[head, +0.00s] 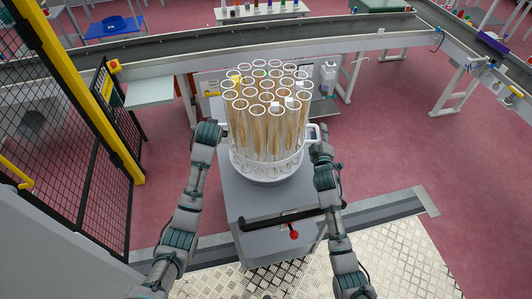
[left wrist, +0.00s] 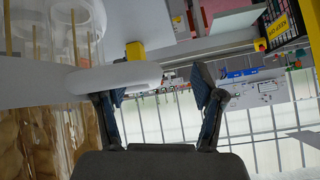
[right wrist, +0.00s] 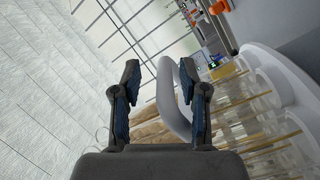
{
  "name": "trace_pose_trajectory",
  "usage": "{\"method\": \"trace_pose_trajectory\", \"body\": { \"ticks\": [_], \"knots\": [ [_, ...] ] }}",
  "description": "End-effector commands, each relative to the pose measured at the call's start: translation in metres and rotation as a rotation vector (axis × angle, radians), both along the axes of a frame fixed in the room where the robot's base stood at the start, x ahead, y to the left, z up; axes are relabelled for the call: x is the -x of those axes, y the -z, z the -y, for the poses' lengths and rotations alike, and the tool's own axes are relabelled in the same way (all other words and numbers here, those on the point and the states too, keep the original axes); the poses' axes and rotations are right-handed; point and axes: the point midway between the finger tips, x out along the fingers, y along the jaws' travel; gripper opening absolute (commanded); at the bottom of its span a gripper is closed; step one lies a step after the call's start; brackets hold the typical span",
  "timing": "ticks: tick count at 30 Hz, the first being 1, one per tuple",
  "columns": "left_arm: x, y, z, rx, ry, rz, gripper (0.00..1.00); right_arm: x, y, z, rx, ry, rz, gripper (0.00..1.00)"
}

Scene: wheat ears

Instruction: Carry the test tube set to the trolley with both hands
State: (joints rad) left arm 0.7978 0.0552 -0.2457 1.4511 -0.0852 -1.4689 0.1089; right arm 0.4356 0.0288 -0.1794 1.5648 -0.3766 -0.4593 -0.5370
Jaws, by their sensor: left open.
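The test tube set (head: 268,172) is a white round rack of clear tubes with wheat ears, upright in the middle of the head view. It is over the grey top of a trolley (head: 246,200) with a black push bar; whether it rests there I cannot tell. My left gripper (head: 210,130) is at its left side; in the left wrist view its fingers (left wrist: 160,90) are apart, with a white handle (left wrist: 112,77) at the left finger. My right gripper (head: 319,140) is beside the right handle; in the right wrist view its fingers (right wrist: 160,80) are apart, with the white handle loop (right wrist: 168,100) between them.
A conveyor rail (head: 250,50) crosses behind the trolley. A yellow-framed mesh fence (head: 85,130) stands at the left. A metal tread plate (head: 400,255) lies at the front right. Red floor at the right is clear.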

Motion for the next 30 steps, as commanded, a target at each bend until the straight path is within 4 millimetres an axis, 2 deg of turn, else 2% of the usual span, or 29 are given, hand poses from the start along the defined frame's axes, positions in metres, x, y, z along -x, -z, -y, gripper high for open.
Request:
{"method": "trace_pose_trajectory", "body": {
  "ticks": [20, 23, 30],
  "knots": [
    [0.003, -0.002, 0.0, 0.008, 0.007, 0.001, 0.82, 0.0, -0.001, -0.006, 0.002, -0.005, 0.002, 0.42],
    [0.012, -0.011, 0.001, 0.008, 0.007, 0.003, 0.82, 0.0, -0.001, -0.006, 0.002, -0.005, 0.002, 0.42],
    [0.049, -0.048, 0.001, 0.011, 0.005, 0.005, 0.82, 0.0, -0.001, -0.006, 0.002, -0.004, 0.001, 0.42]
  ]
}}
